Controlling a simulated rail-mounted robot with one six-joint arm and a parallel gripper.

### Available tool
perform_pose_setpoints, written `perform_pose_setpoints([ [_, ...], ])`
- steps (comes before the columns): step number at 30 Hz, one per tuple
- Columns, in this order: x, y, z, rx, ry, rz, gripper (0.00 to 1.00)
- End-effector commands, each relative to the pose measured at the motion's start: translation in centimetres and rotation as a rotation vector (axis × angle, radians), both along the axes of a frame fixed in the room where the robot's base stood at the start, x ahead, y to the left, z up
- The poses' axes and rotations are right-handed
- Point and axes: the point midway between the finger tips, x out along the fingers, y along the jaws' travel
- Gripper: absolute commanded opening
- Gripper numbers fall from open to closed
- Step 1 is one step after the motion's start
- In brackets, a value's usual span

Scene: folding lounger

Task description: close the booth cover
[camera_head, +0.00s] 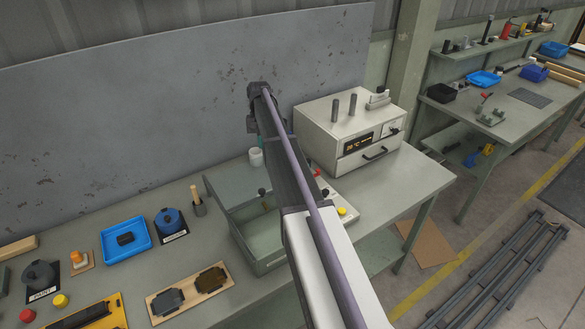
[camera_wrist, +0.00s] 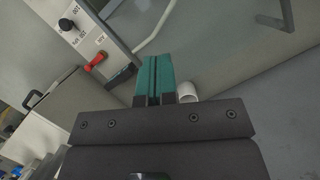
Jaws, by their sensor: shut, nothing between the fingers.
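The booth looks like a grey-green open-topped box (camera_head: 268,262) on the bench, left of my arm in the head view. A pale panel (camera_head: 228,180) stands behind its opening and may be its cover, raised; my arm hides part of the booth. My gripper (camera_wrist: 156,62) shows teal fingers pressed together with nothing between them. In the head view only a sliver of teal (camera_head: 261,141) shows beside my arm, above and behind the booth. In the wrist view a bent white bar (camera_wrist: 155,35) passes just beyond the fingertips; I cannot tell whether it belongs to the cover.
A white cup (camera_head: 256,157) stands behind the booth. A white oven-like unit (camera_head: 322,130) is to the right. Blue tray (camera_head: 126,223) and several fixtures fill the left bench.

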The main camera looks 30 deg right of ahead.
Motion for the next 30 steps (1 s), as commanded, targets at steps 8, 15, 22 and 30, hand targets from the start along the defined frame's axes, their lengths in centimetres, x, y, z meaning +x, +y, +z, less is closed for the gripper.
perform_pose_setpoints([
  [8, -0.9, 0.5, -1.5, -0.001, 0.009, -0.009, 0.0],
  [15, -2.1, 1.2, -6.1, -0.001, 0.008, -0.008, 0.0],
  [22, -3.5, 1.9, -11.0, -0.001, 0.008, -0.008, 0.0],
  [30, -6.8, 3.7, -10.3, -0.001, 0.008, -0.009, 0.0],
])
